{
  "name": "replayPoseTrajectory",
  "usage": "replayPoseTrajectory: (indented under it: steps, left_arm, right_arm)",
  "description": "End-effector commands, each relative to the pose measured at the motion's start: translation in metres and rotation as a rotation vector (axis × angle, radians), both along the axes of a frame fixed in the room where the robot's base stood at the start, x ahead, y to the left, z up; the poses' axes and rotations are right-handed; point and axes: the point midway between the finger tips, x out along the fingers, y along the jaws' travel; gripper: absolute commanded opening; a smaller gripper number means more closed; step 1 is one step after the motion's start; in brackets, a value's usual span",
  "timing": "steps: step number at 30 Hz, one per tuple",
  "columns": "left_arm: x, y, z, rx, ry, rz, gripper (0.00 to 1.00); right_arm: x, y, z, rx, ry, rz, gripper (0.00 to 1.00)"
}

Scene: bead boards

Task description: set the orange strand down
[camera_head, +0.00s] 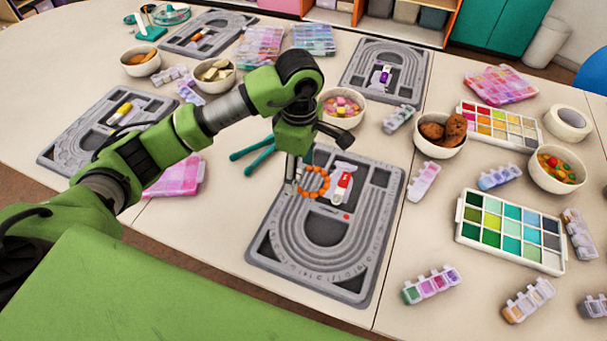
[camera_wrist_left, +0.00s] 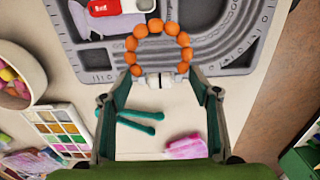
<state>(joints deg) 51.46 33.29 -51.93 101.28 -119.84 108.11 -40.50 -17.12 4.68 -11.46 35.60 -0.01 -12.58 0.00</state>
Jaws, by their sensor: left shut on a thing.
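The orange strand (camera_head: 313,182) is a curved loop of round beads. My left gripper (camera_head: 291,178) is shut on it, at the left side of the loop. In the left wrist view the strand (camera_wrist_left: 158,28) arches beyond the fingertips (camera_wrist_left: 160,78), with a small pale piece between them. It overlaps the left part of the middle grey bead board (camera_head: 262,252), but I cannot tell whether it touches the board. The board also shows in the left wrist view (camera_wrist_left: 90,60). My right gripper is not in view.
A red-and-white tube (camera_head: 342,186) lies on the middle board, right of the strand. Teal pliers (camera_head: 252,150) lie behind my gripper. Bowls of beads (camera_head: 342,112) and cookies (camera_head: 440,150) stand behind and right. Paint-like trays (camera_head: 510,262) and small boxes fill the right; bare table remains between them.

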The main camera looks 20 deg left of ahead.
Motion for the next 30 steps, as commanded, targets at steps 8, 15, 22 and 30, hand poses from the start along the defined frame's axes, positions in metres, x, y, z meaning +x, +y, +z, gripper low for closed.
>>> replayPoseTrajectory:
  steps: [8, 15, 22, 30]
  left_arm:
    - [0.020, 0.002, -0.024, -0.001, 0.000, 0.000, 0.35]
    - [0.022, 0.002, -0.054, -0.001, 0.001, 0.000, 0.35]
    - [0.024, 0.002, -0.058, 0.000, -0.003, -0.001, 0.35]
    - [0.023, 0.002, -0.060, 0.000, -0.002, -0.001, 0.73]
  right_arm:
    - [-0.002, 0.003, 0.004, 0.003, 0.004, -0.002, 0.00]
    - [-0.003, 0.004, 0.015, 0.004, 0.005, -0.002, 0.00]
    - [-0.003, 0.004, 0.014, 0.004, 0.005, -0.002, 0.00]
    - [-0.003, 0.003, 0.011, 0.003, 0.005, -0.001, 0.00]
